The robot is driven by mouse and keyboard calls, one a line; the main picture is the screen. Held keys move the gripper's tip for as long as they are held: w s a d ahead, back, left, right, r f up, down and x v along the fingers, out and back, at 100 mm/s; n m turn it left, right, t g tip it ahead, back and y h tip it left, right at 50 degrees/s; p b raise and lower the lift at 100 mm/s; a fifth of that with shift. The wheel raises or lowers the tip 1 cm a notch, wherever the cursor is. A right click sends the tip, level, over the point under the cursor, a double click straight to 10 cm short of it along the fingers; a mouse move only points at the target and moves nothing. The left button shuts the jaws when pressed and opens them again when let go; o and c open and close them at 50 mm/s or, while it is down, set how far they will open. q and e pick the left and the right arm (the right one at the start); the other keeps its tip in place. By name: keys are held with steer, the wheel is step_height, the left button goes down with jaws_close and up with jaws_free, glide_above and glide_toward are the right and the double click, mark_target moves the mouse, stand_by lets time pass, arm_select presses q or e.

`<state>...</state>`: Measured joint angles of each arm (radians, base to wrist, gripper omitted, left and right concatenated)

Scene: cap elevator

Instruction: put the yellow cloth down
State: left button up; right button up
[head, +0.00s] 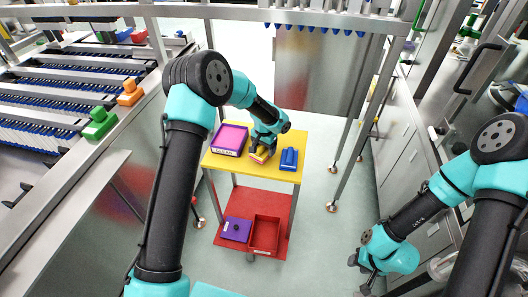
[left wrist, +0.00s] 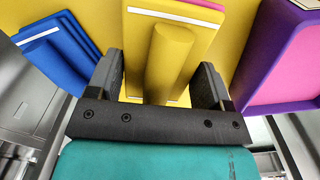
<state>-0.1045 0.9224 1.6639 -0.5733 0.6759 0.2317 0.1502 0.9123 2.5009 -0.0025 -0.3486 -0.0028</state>
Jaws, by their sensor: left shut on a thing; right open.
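The yellow cloth (head: 259,154) is a flat yellow piece with white edge stripes and a rounded ridge on top. It is over the small yellow table (head: 223,164), with pink showing beneath it; I cannot tell whether it touches what is below. In the left wrist view the yellow cloth (left wrist: 172,55) lies between my fingers. My left gripper (head: 263,147) points down and is shut on its ridge; it also shows in the left wrist view (left wrist: 163,85). My right gripper (head: 364,272) is open and empty, low at the right, away from the table.
A purple, pink-lined box (head: 231,138) stands left of the cloth and a blue piece (head: 289,159) right of it. The red lower shelf (head: 278,205) holds a purple box (head: 236,229) and red bin (head: 264,235). A rail frame crosses behind; cabinets (head: 402,150) line the right.

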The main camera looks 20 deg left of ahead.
arm_select(q)
steer(key=shift+f, duration=1.15)
steer(key=shift+f, duration=0.15)
steer(key=o, duration=1)
steer(key=shift+c, duration=0.2)
step_height(320, 180, up, 12)
steer(key=shift+r, duration=0.15)
